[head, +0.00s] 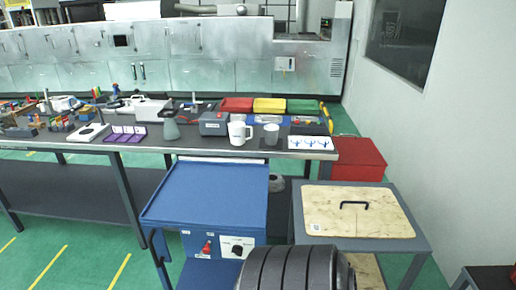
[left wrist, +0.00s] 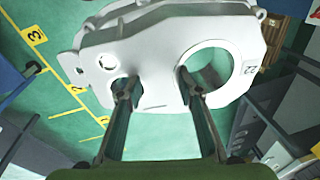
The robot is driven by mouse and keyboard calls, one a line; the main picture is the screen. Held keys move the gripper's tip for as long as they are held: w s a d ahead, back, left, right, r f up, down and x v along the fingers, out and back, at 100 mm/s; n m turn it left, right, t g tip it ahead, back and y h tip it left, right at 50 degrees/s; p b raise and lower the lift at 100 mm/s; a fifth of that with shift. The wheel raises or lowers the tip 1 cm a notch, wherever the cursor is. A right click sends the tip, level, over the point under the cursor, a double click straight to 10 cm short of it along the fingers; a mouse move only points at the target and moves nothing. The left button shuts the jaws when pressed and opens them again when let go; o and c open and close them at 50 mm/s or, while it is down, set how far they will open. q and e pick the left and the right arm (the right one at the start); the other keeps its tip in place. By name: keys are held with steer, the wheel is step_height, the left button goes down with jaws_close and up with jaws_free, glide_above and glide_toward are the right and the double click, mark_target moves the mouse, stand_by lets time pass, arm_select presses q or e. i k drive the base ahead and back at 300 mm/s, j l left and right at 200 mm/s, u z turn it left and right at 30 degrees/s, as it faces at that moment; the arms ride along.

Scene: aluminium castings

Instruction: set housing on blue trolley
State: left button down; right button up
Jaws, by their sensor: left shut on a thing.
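The housing (left wrist: 150,62) is a pale grey casting with one large round hole, smaller holes and a "22" label, seen in the left wrist view. My left gripper (left wrist: 157,92) is shut on it, with one fingertip at a small hole and the other at the edge of the large hole. Green floor shows beneath the housing. The blue trolley (head: 205,190) stands in front of the long table in the head view, and its flat top is empty. The housing and both grippers are out of the head view.
A grey stand with a wooden lid (head: 360,212) and black handle is right of the trolley. The long table (head: 200,150) behind carries a white mug (head: 239,133), bins and tools. A red box (head: 357,158) stands behind the stand. Green floor is free at left.

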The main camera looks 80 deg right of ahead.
mark_target(213, 191)
steer(key=z, duration=1.4)
steer(key=i+l+z, duration=0.1)
steer(key=z, duration=0.4)
steer(key=i+l+z, duration=0.15)
steer(key=l+z, duration=0.15)
steer(key=z, duration=0.2)
